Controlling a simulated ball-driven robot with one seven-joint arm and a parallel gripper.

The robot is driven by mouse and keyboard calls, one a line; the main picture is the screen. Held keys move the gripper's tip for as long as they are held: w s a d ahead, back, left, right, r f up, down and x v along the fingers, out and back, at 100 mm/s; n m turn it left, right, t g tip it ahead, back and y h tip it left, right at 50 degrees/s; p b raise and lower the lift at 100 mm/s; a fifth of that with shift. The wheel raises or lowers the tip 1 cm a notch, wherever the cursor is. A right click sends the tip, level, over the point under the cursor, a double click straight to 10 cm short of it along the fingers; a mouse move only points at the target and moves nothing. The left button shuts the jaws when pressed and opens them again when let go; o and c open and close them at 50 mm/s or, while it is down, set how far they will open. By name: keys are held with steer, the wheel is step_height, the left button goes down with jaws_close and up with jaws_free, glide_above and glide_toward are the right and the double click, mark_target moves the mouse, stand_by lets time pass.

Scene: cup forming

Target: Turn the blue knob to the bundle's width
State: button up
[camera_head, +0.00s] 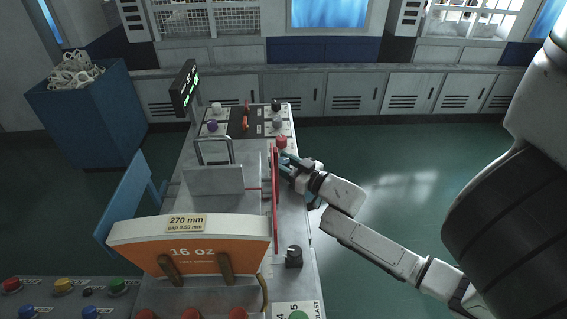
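The bundle (190,252) is an orange and white stack marked "16 oz" at the front of the machine. A tag (187,223) on it reads "270 mm" and "gap 0.50 mm". My gripper (284,162) is at the machine's right side, beside the upright red plate (275,195). Something blue-grey shows at its fingertips; I cannot tell whether it is the blue knob or part of the fingers. The gap between the fingers is too small to make out.
A lit display (186,88) stands at the rear left, its digits unreadable. A red knob (281,141) lies just behind my gripper. A black knob (294,256) is on the front right. A blue bin (88,112) stands left. Open green floor lies right.

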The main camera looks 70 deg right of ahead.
steer(key=shift+n+y, duration=0.3)
steer(key=shift+y, duration=0.2)
